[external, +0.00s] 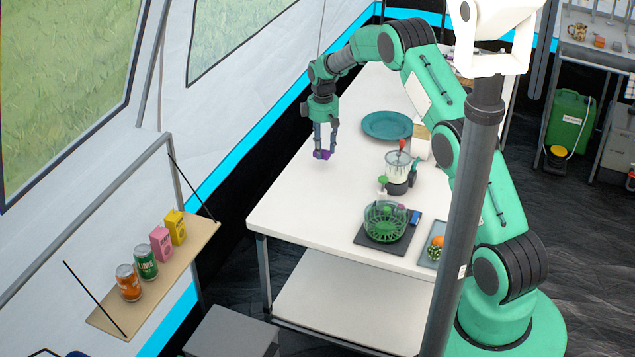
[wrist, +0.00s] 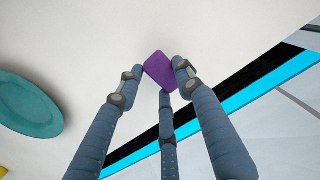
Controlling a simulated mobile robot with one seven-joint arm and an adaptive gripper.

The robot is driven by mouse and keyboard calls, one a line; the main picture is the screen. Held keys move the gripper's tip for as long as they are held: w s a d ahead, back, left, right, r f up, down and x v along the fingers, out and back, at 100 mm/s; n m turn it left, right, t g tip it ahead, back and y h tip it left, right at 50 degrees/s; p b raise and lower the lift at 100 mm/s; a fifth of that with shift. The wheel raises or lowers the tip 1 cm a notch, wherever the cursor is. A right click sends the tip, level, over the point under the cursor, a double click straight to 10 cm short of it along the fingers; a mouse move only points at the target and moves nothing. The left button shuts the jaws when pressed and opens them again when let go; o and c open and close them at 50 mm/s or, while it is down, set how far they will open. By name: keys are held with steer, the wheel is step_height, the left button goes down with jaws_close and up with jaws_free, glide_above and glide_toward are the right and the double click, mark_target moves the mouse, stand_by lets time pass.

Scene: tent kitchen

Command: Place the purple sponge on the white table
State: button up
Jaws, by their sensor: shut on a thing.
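The purple sponge (wrist: 160,69) sits between the fingertips of my gripper (wrist: 159,78) in the wrist view. It also shows as a small purple block (external: 322,154) at the gripper's lower end in the external view. My gripper (external: 324,145) points down and is shut on the sponge. It is over the far left part of the white table (external: 290,200). The sponge seems to be a little above the table top, but the exact gap is hard to tell. Part of the sponge is hidden by the fingers.
A teal plate (external: 387,125) lies right of the gripper. A wall shelf (external: 190,249) holds cans and cartons. The table's left front is clear.

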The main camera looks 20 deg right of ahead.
mark_target(323, 150)
steer(key=shift+f, duration=0.1)
steer(key=shift+f+b, duration=0.55)
steer(key=shift+f, duration=1.1)
steer(key=o, duration=0.8)
steer(key=shift+f, duration=0.15)
steer(key=shift+o, duration=0.2)
steer(key=shift+r, duration=0.2)
step_height(323, 150, up, 12)
steer(key=p, duration=0.2)
steer(key=shift+p, duration=0.3)
